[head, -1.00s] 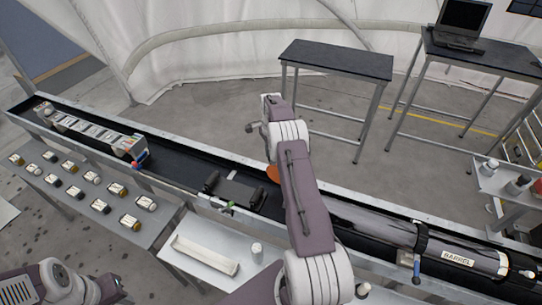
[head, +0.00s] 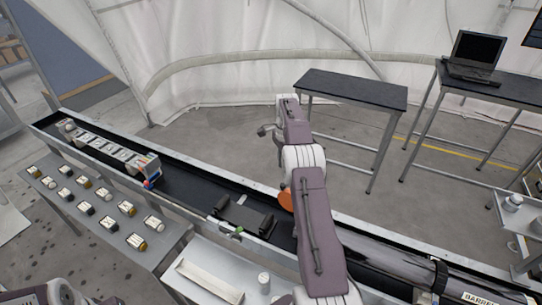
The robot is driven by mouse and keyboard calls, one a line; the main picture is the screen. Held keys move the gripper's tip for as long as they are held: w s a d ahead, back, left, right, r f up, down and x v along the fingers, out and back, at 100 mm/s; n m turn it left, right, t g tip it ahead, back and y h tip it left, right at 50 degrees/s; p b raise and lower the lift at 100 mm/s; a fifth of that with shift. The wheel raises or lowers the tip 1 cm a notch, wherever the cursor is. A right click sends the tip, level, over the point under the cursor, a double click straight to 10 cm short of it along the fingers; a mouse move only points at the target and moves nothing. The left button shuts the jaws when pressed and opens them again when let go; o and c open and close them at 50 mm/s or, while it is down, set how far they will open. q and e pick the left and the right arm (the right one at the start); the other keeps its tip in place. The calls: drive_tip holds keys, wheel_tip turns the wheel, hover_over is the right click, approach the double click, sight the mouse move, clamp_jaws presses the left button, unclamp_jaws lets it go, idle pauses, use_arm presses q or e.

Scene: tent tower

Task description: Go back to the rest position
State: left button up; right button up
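My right arm reaches up through the middle of the head view, across the long black trough (head: 180,190). Its gripper end (head: 267,130) is small and partly hidden behind the wrist, so I cannot tell whether it is open or shut. It appears over the far side of the trough, and I see nothing held in it. Of my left arm only a piece shows at the bottom left edge; its gripper is out of view.
The trough holds a row of boxes (head: 110,152), a black cradle (head: 245,213) and a dark barrel (head: 385,265). Several small jars stand on a left side table (head: 75,220). A white tray (head: 208,281) lies in front. A black-topped table (head: 350,88) and a laptop (head: 474,58) stand behind.

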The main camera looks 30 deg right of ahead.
drive_tip(key=w+a+r+n+t+b, duration=0.1)
drive_tip(key=w+a+r+n+b, duration=0.15)
drive_tip(key=a+r, duration=0.45)
drive_tip(key=s+a+n+b, duration=0.25)
drive_tip(key=s+a, duration=0.35)
drive_tip(key=a, duration=0.5)
drive_tip(key=s+a+f+n, duration=0.3)
drive_tip(key=s+f+n, duration=0.4)
drive_tip(key=s, duration=0.3)
drive_tip(key=s+a+f+n+b, duration=0.1)
drive_tip(key=s+a+f+n, duration=0.3)
drive_tip(key=s+f+n, duration=0.3)
drive_tip(key=shift+s+f+n+b, duration=0.35)
drive_tip(key=shift+s+f, duration=0.2)
drive_tip(key=shift+s, duration=1.15)
